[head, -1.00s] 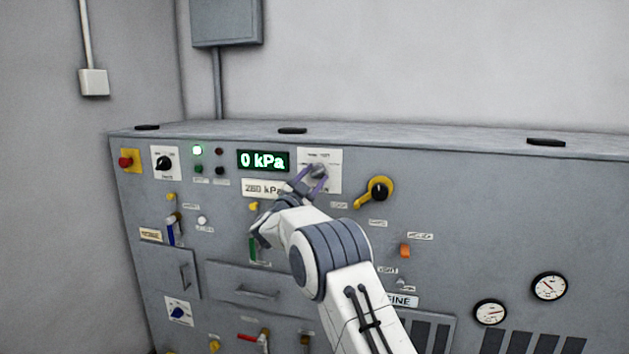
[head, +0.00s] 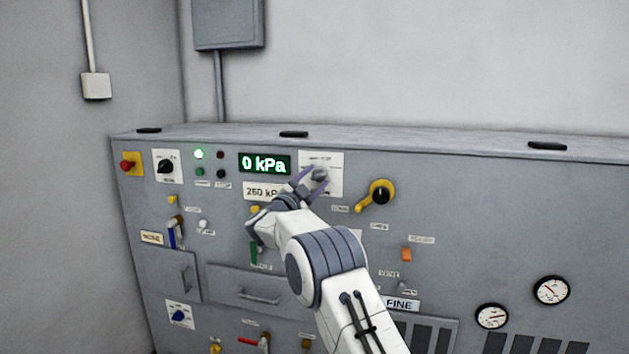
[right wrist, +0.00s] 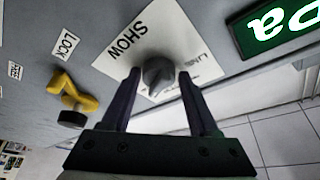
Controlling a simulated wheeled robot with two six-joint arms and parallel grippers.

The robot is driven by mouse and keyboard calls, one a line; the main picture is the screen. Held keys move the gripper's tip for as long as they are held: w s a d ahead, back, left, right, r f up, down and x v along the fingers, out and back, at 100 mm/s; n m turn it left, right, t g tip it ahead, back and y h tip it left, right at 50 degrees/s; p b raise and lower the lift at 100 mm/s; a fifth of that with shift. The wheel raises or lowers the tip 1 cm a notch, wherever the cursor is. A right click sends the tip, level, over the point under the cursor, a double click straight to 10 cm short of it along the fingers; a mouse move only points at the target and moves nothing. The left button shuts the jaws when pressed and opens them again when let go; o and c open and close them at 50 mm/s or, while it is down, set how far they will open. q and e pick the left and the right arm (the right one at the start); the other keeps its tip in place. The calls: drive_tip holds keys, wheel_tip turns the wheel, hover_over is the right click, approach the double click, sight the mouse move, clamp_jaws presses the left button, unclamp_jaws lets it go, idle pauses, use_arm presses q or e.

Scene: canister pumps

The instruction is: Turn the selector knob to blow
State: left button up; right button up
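A grey selector-type knob (head: 319,174) sits on a white label plate (head: 335,160) right of the green display. In the right wrist view the knob (right wrist: 159,76) is in the middle, with "SHOW" printed on its plate (right wrist: 150,35). Other print there is too unclear to read, and I cannot read "blow" anywhere. My right gripper (head: 313,178) is at this knob. In the right wrist view its two fingers (right wrist: 158,80) stand open on either side of the knob, with visible gaps. My left gripper is not in view.
A yellow-and-black rotary handle (head: 380,192) is just right of the knob, marked "LOCK" in the wrist view. The display (head: 264,163) reads 0 kPa. A black knob (head: 166,167) and a blue knob (head: 178,315) are further left on the panel.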

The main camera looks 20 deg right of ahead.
drive_tip(key=shift+o, duration=0.8)
drive_tip(key=b+v, duration=0.1)
drive_tip(key=v, duration=0.9)
drive_tip(key=shift+a+f, duration=0.2)
